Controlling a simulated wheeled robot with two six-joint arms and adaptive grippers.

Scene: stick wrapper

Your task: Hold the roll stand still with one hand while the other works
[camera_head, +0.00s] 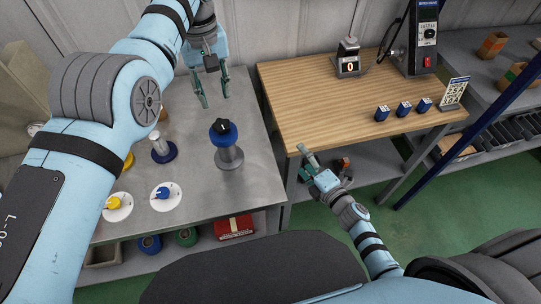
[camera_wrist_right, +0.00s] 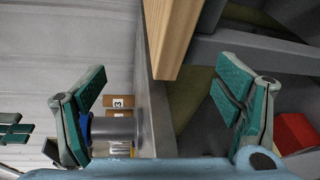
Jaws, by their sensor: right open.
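The roll stand (camera_head: 229,158) is a grey metal post on a round base, with a blue roll (camera_head: 222,138) and a black knob on top. It stands upright near the right edge of the grey metal table. My left gripper (camera_head: 214,101) is open and empty above the table, behind the stand and apart from it. My right gripper (camera_head: 303,163) is open and empty, right of the stand, beyond the metal table's edge. In the right wrist view its fingers (camera_wrist_right: 160,105) are wide apart; a grey cylinder with blue (camera_wrist_right: 122,128), apparently the stand, shows partly behind one finger.
The wooden table (camera_head: 350,105) has its corner near my right gripper; several blue blocks (camera_head: 404,108) and a counter display (camera_head: 348,66) sit on it. A white spool on a blue base (camera_head: 162,151) and white discs (camera_head: 117,211) stand left. A red box (camera_head: 235,227) lies below.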

